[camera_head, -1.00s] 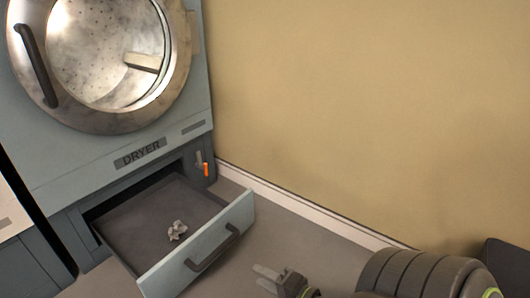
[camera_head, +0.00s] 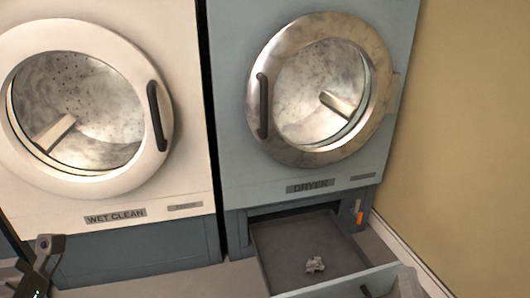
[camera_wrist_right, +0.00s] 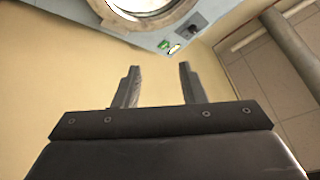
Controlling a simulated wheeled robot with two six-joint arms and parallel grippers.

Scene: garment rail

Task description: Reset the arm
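My right gripper (camera_wrist_right: 158,68) shows in the right wrist view with its two fingers apart and nothing between them. Beyond the fingers are the tan wall and part of a round machine door. In the head view a pale grey shape (camera_head: 409,283) at the front right corner of the drawer may be part of my right arm. A dark part of my left arm (camera_head: 42,262) enters at the lower left; whether its fingers are open is unclear.
The blue-grey dryer (camera_head: 228,130) has its lower drawer (camera_head: 285,240) pulled out, with a crumpled grey lump (camera_head: 315,265) inside. The white wet-clean machine (camera_head: 180,60) stands left of it. Both round doors are shut. The wall (camera_head: 480,130) bounds the right.

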